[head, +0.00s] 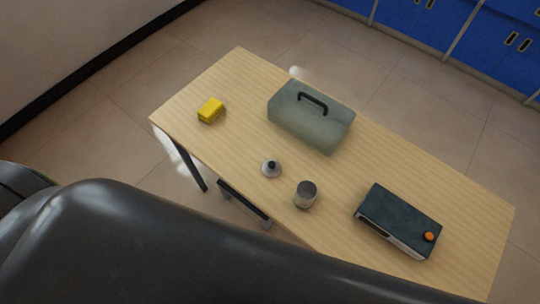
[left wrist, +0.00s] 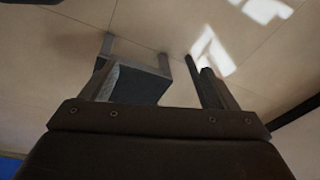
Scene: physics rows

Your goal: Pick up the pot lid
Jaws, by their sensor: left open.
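The pot lid (head: 265,172) is a small pale grey disc with a black knob. It lies on the wooden table (head: 240,80) near its front edge, in the head view. It does not show in the left wrist view. My left gripper (left wrist: 150,55) shows in the left wrist view with its fingers apart. It points at the floor and a dark grey object, and I see nothing held. Its distance from the lid cannot be told. My right gripper is not in view.
A grey cylindrical can (head: 305,196) stands close right of the lid. A grey-green case with a black handle (head: 310,122) lies behind it. A yellow block (head: 210,110) is at left, a dark box with an orange knob (head: 398,219) at right. Blue cabinets (head: 480,35) stand beyond.

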